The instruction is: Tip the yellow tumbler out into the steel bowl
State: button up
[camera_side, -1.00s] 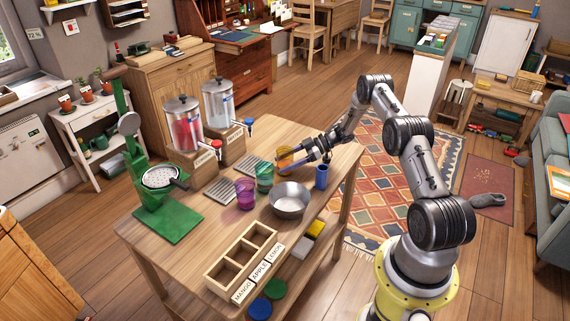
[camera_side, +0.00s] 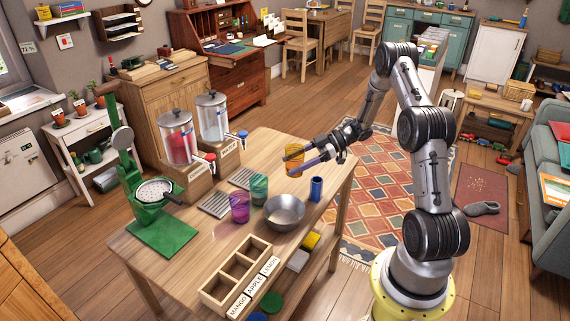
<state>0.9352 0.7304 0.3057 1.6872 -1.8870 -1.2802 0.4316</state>
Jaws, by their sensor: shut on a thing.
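The yellow tumbler (camera_side: 295,155) is held between the fingers of my gripper (camera_side: 290,164). It appears raised a little above the table's far right part and looks roughly upright. The fingers partly hide it, and its contents cannot be made out. The steel bowl (camera_side: 284,213) stands on the table, nearer the camera than the tumbler and slightly left of it. The bowl looks empty. My gripper reaches in from the right, beyond the bowl.
A blue cup (camera_side: 316,188) stands right of the bowl. Purple (camera_side: 239,207) and green (camera_side: 259,188) tumblers stand to its left. A labelled wooden box (camera_side: 234,275) sits at the front. Two drink dispensers (camera_side: 178,138) and a green press (camera_side: 146,195) are on the left.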

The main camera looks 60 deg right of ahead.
jog(key=s+a+m+y, duration=0.1)
jog(key=s+a+m, duration=0.1)
jog(key=a, duration=0.2)
jog(key=s+a+f+m+g+y, duration=0.1)
jog(key=s+a+m, duration=0.1)
jog(key=a, duration=0.3)
jog(key=s+a+m+g+y, duration=0.1)
jog(key=s+a, duration=0.1)
jog(key=a, duration=0.2)
jog(key=shift+s+a+f+m, duration=0.1)
jog(key=shift+a+f+m, duration=0.2)
jog(key=shift+m, duration=0.1)
jog(key=m+g+y, duration=0.1)
jog(key=m+y, duration=0.2)
jog(key=m, duration=0.2)
jog(key=shift+d, duration=0.1)
jog(key=r+m+y, duration=0.1)
jog(key=m, duration=0.2)
jog(key=w+d+r+m+t+y, duration=0.1)
jog(key=m, duration=0.2)
jog(key=w+d+r+m, duration=0.1)
jog(key=m, duration=0.2)
jog(key=shift+t+y, duration=0.4)
